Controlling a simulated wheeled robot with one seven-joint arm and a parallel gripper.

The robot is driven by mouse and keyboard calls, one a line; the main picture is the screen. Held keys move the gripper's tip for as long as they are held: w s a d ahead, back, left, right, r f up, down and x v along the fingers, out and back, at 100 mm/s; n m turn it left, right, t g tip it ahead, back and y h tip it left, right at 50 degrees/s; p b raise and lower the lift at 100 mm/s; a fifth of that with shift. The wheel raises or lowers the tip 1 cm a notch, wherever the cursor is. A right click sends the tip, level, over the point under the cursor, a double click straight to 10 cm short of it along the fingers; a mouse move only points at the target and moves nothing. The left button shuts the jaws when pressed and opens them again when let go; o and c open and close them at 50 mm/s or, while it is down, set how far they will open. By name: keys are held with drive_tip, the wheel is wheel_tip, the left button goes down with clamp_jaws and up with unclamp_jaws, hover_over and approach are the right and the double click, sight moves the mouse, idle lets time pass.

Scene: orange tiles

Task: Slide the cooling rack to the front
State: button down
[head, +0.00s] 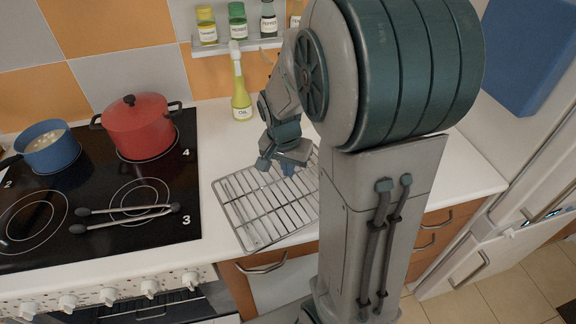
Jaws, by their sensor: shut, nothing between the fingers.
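The cooling rack (265,213) is a silver wire grid lying flat on the white counter, just right of the black stove. Its front left corner lies near the counter's front edge, and my arm hides its right part. My gripper (274,170) is shut with nothing held. It points down over the back part of the rack. I cannot tell whether the fingertips touch the wires.
A red pot (138,130) and a blue pot (48,148) stand on the stove (60,245). Black-tipped tongs (125,215) lie at its front. An oil bottle (241,95) stands behind the rack, under a spice shelf (235,46). A fridge (500,230) is at right.

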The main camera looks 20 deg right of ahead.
sight(271, 212)
drive_tip(key=s+a+b, duration=0.2)
drive_tip(key=s+a, duration=0.6)
drive_tip(key=shift+a+r, duration=0.15)
drive_tip(key=shift+s+r+n, duration=0.2)
drive_tip(key=shift+r+n, duration=0.2)
drive_tip(key=shift+n, duration=0.1)
drive_tip(key=s+r+n, duration=0.1)
drive_tip(key=s+d+r+n, duration=0.1)
drive_tip(key=n, duration=0.1)
drive_tip(key=s+r+n+t+y, duration=0.1)
drive_tip(key=r+n, duration=0.1)
drive_tip(key=shift+d, duration=0.3)
drive_tip(key=shift+s+d+r+n+t, duration=0.15)
drive_tip(key=shift+s+r+n, duration=0.25)
drive_tip(key=shift+n, duration=0.35)
drive_tip(key=shift+s+a+r+n+t, duration=0.15)
drive_tip(key=shift+s+r+n, duration=0.15)
drive_tip(key=shift+n, duration=0.45)
